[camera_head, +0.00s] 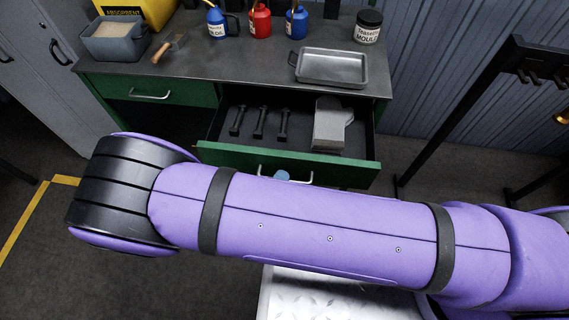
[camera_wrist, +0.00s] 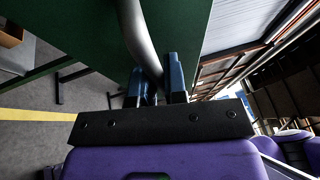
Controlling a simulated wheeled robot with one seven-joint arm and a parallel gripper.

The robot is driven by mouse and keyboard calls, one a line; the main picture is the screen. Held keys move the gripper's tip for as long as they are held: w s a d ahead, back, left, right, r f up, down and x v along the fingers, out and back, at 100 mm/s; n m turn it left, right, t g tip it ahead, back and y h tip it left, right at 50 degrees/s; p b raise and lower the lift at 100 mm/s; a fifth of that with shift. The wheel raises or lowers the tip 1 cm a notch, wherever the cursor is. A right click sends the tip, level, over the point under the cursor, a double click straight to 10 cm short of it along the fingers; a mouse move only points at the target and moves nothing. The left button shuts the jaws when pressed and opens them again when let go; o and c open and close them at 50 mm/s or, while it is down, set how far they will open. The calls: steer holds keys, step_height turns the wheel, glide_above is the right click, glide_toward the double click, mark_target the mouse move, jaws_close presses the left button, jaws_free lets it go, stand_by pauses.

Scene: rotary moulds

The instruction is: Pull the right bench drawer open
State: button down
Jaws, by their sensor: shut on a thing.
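The right bench drawer (camera_head: 290,160) stands pulled out from the bench, with its green front and dark inside showing in the head view. Several dark bolt-like tools and a grey block (camera_head: 331,125) lie in it. Its metal handle (camera_head: 305,178) is partly hidden behind my purple arm in the head view. In the wrist view the curved handle (camera_wrist: 135,35) runs down between the blue fingers of my gripper (camera_wrist: 158,85), which is shut on it. In the head view only a bit of a blue fingertip shows at the handle.
The left drawer (camera_head: 150,92) is closed. On the bench top (camera_head: 225,65) stand a grey tray (camera_head: 331,67), a jar (camera_head: 368,26), several oil cans and a grey bin (camera_head: 115,42). A dark stand (camera_head: 470,110) is at the right. Floor shows at the left.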

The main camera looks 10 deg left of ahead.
steer(key=shift+s+a, duration=0.1)
steer(key=shift+s, duration=1.15)
steer(key=c, duration=1.2)
jaws_free()
